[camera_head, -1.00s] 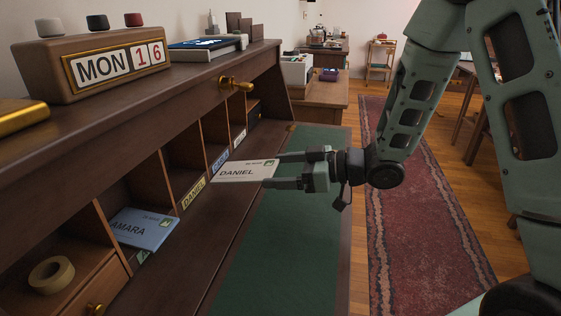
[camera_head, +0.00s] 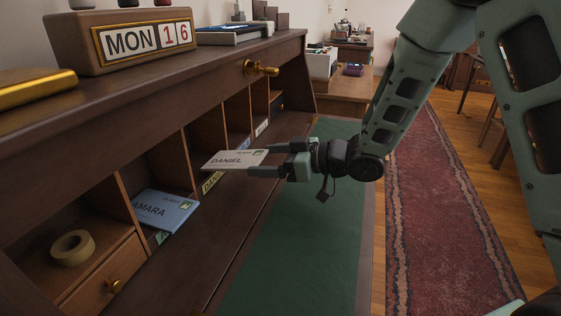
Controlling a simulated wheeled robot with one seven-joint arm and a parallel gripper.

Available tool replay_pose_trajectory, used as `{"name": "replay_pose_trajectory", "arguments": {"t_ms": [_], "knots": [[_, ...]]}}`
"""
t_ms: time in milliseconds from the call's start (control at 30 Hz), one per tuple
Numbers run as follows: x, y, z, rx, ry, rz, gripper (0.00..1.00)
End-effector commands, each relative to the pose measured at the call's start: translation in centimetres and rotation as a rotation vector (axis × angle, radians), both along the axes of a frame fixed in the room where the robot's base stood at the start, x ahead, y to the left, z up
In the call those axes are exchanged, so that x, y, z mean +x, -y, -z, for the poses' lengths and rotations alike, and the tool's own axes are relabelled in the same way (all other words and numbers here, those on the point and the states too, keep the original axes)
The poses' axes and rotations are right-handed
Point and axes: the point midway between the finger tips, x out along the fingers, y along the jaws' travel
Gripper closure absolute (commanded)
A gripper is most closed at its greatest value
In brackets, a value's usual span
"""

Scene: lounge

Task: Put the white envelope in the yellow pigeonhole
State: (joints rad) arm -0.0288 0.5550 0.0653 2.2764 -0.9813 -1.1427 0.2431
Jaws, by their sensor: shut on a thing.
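The white envelope (camera_head: 236,160), marked DANIEL with a stamp at its right, is held roughly flat in my gripper (camera_head: 268,161). My gripper is shut on its right end. The envelope's left end is just in front of the row of pigeonholes, above the yellow label (camera_head: 211,183) on the front edge. The yellow pigeonhole (camera_head: 205,150) is the dark compartment behind that label; the envelope hides part of its opening and part of the label. I cannot tell whether the envelope's tip is inside it.
A blue envelope (camera_head: 163,209) marked AMARA lies in the pigeonhole to the left, above a green label (camera_head: 160,238). A tape roll (camera_head: 72,248) sits in the left compartment. Wooden dividers separate the pigeonholes. A brass knob (camera_head: 262,69) juts from the upper ledge. The green desk mat (camera_head: 290,240) is clear.

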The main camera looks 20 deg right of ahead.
Motion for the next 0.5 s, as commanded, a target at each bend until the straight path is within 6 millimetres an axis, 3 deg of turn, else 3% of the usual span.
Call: {"name": "replay_pose_trajectory", "arguments": {"t_ms": [500], "knots": [[2.7, -4.2, 0.7, 0.001, 0.000, -0.002, 0.41]]}}
